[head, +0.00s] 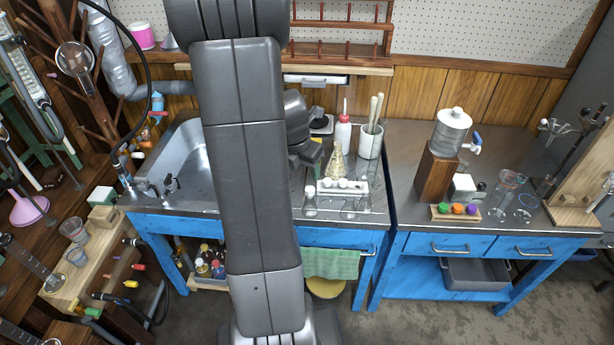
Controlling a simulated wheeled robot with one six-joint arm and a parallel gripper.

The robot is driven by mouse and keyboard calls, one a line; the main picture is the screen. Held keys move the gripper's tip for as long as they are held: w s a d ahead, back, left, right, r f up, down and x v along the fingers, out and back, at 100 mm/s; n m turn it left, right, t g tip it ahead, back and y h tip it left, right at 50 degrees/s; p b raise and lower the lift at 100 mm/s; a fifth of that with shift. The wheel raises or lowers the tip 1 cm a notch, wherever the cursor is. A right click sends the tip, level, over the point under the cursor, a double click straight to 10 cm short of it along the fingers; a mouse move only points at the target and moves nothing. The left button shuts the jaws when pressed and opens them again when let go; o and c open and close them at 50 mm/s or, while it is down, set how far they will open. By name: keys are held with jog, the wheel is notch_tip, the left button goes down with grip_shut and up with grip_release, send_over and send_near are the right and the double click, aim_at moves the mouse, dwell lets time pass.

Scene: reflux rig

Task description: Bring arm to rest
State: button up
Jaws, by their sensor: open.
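My arm rises through the middle of the head view, its large grey links standing in front of the sink bench. The wrist end shows just right of the upper link. My gripper (312,152) is a small dark shape there, partly hidden, over the bench left of the glassware. It is open, and I see nothing held in it. Its fingertips are hard to make out against the dark bench.
Close to the gripper are a white rack with flasks (342,187), a red-tipped wash bottle (343,132) and a white jar of rods (370,140). The sink (182,158) is at left. A water tank (452,130) stands on a wooden block (436,176) at right.

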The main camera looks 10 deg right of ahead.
aim_at(310, 189)
jog(key=shift+v, duration=2)
jog(key=shift+f, duration=0.1)
jog(key=b+x, duration=0.1)
jog(key=x, duration=1.2)
jog(key=shift+f+b, duration=0.3)
jog(key=shift+f, duration=0.1)
jog(key=shift+r, duration=0.15)
jog(key=shift+r, duration=0.1)
